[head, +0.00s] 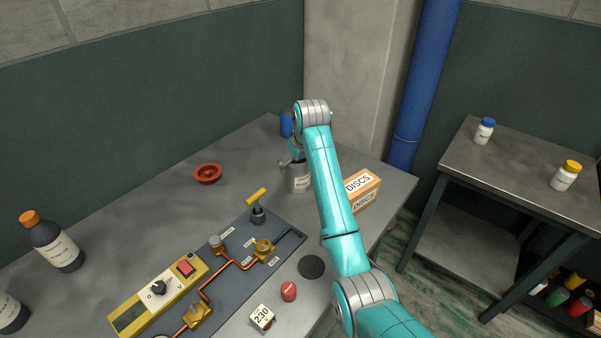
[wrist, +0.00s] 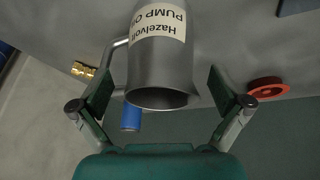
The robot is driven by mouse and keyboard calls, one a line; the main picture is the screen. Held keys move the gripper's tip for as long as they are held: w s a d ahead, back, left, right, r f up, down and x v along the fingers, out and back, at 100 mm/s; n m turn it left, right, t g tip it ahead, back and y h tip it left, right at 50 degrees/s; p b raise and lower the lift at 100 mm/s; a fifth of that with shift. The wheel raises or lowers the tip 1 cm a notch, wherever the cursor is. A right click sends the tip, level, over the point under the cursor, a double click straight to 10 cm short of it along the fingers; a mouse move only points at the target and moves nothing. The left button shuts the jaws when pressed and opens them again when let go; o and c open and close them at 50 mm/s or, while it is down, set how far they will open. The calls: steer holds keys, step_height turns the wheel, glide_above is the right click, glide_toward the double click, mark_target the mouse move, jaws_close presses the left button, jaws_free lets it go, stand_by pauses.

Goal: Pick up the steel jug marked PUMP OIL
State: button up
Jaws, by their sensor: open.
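The steel jug (wrist: 163,72) with a white label reading "Hazelvolt PUMP OIL" appears in the wrist view, label upside down. My gripper (wrist: 165,90) is open, with one finger to each side of the jug's mouth. The jug's handle is on its left side in the wrist view, close to the left finger. I cannot tell whether either finger touches the jug. In the head view the jug (head: 299,179) stands on the grey bench near the back, partly hidden behind my arm.
A DISCS box (head: 366,191) stands right of the jug. A blue object (head: 286,125) is behind it. A panel with copper pipe and a yellow-handled valve (head: 257,205) is in front. Bare bench lies between dish and bottles.

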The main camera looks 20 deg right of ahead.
steer(key=shift+x, duration=1.9)
steer(key=shift+s+a, duration=0.1)
steer(key=shift+s, duration=0.1)
steer(key=c, duration=1.4)
steer(key=shift+r, duration=0.1)
steer(key=shift+c, duration=0.2)
